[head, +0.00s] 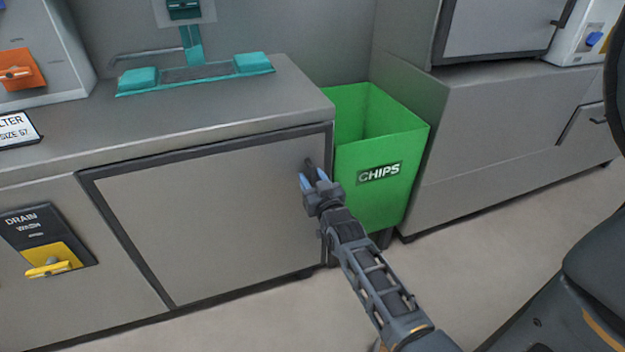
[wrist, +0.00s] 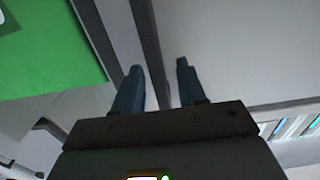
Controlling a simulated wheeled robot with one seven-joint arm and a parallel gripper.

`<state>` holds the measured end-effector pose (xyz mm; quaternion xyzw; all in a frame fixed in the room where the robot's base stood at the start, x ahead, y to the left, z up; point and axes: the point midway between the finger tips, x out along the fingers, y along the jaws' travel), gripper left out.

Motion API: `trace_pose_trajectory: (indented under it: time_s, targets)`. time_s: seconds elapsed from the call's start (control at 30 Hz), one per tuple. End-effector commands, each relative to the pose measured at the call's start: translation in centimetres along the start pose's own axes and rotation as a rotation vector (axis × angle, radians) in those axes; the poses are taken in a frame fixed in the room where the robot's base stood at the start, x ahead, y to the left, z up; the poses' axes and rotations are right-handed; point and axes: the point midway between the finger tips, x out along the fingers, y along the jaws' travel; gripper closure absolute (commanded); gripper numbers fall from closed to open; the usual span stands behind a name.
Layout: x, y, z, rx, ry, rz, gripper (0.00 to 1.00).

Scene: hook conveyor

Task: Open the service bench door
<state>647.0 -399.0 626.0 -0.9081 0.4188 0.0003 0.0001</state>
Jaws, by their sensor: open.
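The service bench door (head: 210,215) is a flat grey panel in a dark frame on the bench front, and it looks closed. A small dark handle (head: 310,168) shows near its upper right corner. My gripper (head: 312,177) is at this handle, its blue fingers partly covering it, so I cannot tell whether they touch it. In the wrist view the two fingers (wrist: 158,75) are spread apart with nothing visible between their tips. The door's grey face (wrist: 230,50) and dark frame edge lie beyond them.
A green CHIPS bin (head: 385,150) stands just right of the door. A yellow drain handle (head: 52,267) is on the bench front at left. A teal fixture (head: 195,74) sits on the bench top. The floor (head: 250,325) in front of the door is clear.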

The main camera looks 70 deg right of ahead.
Motion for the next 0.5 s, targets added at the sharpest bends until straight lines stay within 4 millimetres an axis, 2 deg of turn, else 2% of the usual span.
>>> trace_pose_trajectory:
  time_s: [0.07, 0.5]
  targets:
    - [-0.01, 0.0, -0.01, 0.0, 0.0, 0.0, 0.6]
    - [-0.03, 0.0, -0.02, 0.0, 0.001, 0.0, 1.0]
